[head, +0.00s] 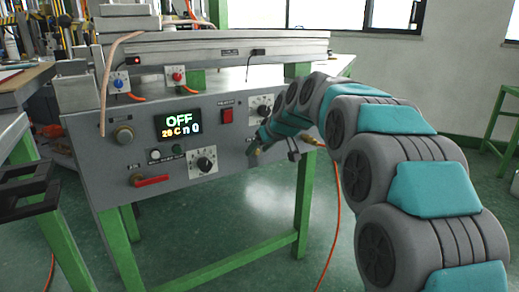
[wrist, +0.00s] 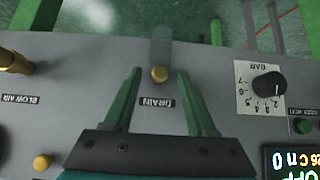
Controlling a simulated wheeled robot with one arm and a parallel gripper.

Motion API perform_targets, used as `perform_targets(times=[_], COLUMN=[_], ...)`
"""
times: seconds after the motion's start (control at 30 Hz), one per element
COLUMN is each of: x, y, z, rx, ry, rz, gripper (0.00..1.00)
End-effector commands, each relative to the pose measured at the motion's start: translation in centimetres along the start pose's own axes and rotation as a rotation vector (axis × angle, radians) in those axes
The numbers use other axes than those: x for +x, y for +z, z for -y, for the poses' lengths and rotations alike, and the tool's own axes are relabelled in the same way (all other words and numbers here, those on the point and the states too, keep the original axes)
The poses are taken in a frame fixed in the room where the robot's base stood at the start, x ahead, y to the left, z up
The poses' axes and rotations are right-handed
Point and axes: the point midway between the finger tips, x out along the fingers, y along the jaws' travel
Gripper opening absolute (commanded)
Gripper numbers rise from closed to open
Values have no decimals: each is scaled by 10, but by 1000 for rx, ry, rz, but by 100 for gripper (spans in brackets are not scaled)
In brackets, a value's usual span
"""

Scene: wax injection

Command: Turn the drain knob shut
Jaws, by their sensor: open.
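My gripper (wrist: 159,71) is open and empty. Its two green fingers stand to the left and right of the knob, with a visible gap on each side. I cannot tell whether the fingertips are deep enough to surround it.
A black-knobbed BAR dial (wrist: 267,85) lies right of the fingers in the wrist view. A brass fitting (wrist: 14,61) is at the left, near the BLOW AIR label. In the head view, a display (head: 178,124) reads OFF, and a red-handled valve (head: 150,181) sits lower left.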

Motion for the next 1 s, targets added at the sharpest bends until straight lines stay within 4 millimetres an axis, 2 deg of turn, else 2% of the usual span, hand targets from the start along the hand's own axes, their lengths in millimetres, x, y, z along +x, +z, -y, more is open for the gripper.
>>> perform_targets(times=[0.1,0.6,1.0], x=[0,0,0], y=[0,0,0], z=[0,0,0], rx=[0,0,6], ry=[0,0,-6], rz=[0,0,0], gripper=[55,0,0])
